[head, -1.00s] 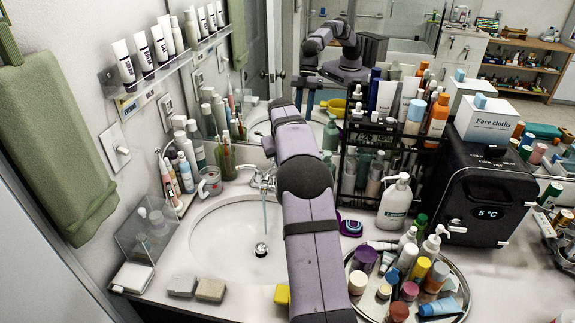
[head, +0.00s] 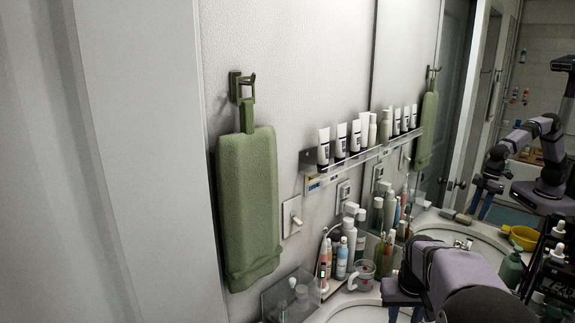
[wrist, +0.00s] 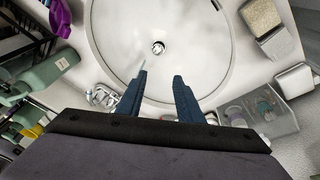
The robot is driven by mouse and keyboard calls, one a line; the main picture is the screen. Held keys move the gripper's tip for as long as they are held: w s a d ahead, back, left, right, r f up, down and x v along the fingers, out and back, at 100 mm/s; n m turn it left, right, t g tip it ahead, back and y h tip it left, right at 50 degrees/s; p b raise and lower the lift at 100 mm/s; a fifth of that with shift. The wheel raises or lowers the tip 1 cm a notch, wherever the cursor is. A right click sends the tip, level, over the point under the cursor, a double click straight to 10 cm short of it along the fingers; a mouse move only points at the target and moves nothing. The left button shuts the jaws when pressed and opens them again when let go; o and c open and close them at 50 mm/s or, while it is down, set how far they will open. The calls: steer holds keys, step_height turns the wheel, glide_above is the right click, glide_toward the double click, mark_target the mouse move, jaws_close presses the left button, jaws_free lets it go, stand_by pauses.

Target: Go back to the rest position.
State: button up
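My gripper (wrist: 160,88) is open and empty in the wrist view, its two blue fingers apart over the near part of the white sink basin (wrist: 115,40). In the head view my gripper (head: 405,314) is at the lower right, over the basin, with its fingers partly cut off by the bottom edge. The arm behind it leaves the picture at the lower right. The mirror shows a reflection of the arm.
A green towel (head: 248,200) hangs on the wall. A shelf (head: 345,163) holds several white tubes. A clear glass mug (head: 363,274) stands by the basin. In the wrist view, the faucet (wrist: 102,96), a green bottle (wrist: 50,72) and a clear box (wrist: 262,112) are near the fingers.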

steer(key=s+a+f, duration=0.2)
steer(key=s+a, duration=0.2)
steer(key=s, duration=0.4)
steer(key=s+a+f+n+g, duration=0.1)
steer(key=s+a, duration=0.4)
steer(key=s, duration=0.4)
steer(key=s+a+f+g+y, duration=0.1)
steer(key=s+a+f, duration=0.1)
steer(key=s+a, duration=0.3)
steer(key=s, duration=0.3)
steer(key=shift+s+f, duration=0.25)
steer(key=shift+f, duration=0.1)
